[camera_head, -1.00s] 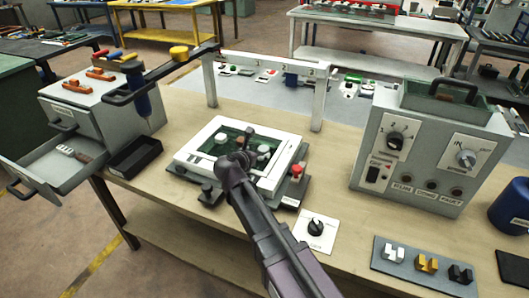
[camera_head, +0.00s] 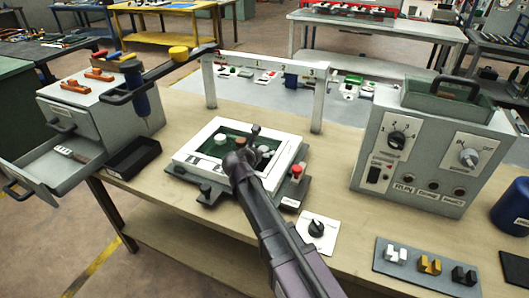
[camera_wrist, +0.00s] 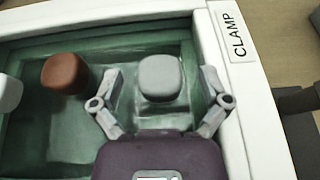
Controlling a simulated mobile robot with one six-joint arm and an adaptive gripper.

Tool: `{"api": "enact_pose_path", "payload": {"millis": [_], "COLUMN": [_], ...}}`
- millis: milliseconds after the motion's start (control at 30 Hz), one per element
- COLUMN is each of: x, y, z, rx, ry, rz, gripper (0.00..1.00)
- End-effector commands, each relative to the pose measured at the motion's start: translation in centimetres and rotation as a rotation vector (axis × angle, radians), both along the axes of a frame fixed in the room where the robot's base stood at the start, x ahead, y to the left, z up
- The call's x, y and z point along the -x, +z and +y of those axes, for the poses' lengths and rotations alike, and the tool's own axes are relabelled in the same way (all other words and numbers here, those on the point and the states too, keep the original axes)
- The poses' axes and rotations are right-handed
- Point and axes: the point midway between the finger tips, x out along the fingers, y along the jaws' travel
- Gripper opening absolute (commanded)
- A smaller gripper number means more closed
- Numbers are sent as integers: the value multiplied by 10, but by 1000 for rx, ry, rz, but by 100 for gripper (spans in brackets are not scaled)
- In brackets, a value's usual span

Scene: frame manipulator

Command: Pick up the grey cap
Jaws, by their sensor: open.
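The grey cap (camera_wrist: 160,77) is a rounded block standing in the green recess of a white-framed fixture (camera_wrist: 110,12). In the wrist view it lies between the two fingers of my gripper (camera_wrist: 162,74), with a visible gap on each side. My gripper is open and empty. A brown cap (camera_wrist: 65,72) stands to the left, outside the left finger. A white cap (camera_wrist: 8,92) is cut off at the left edge. In the head view my wrist covers part of the fixture (camera_head: 186,156); the height of the fingers over the cap is hard to tell.
The fixture's frame carries a CLAMP label (camera_wrist: 238,36). A red button (camera_head: 297,170) and a dial plate (camera_head: 316,232) sit to its right. A control box (camera_head: 430,150) stands farther right, a black tray (camera_head: 133,157) to the left. A white arch (camera_head: 319,98) stands behind.

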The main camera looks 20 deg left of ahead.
Motion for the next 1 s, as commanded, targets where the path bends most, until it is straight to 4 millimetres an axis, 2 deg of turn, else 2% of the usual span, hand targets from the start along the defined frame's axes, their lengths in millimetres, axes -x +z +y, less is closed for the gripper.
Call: {"api": "enact_pose_path", "payload": {"millis": [33, 100, 167, 200, 267, 733, 1000], "x": [0, 0, 0, 0, 0, 0, 0], "y": [0, 0, 0, 0, 0, 2, 14], "z": [0, 0, 0, 0, 0, 1, 1], "rx": [0, 0, 0, 0, 0, 0, 0], "ry": [0, 0, 0, 0, 0, 1, 1], "rz": [0, 0, 0, 0, 0, 0, 0], "gripper": [87, 66, 52, 42, 34, 33, 33]}}
